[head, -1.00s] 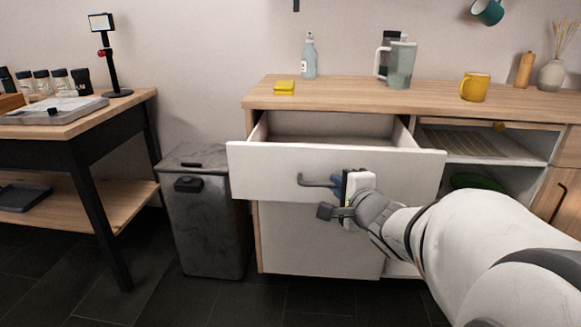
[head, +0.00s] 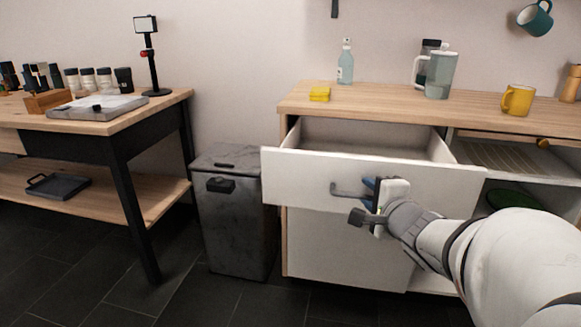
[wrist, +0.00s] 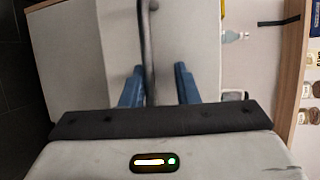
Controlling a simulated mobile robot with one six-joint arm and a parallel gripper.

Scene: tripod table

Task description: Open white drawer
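The white drawer (head: 300,175) is pulled out from the cabinet below the wooden countertop, and its inside shows empty in the head view. Its grey bar handle (head: 345,191) is on the drawer front. My gripper (head: 369,193) is at the right end of the handle. In the wrist view, the handle (wrist: 149,45) runs between the two blue fingers of my gripper (wrist: 160,82). The fingers stand apart, with a visible gap on the right side of the bar. The left finger is close to the bar; I cannot tell whether it touches.
A grey bin (head: 235,225) stands left of the cabinet. A side table (head: 130,116) is at the left. Dark floor is free in front.

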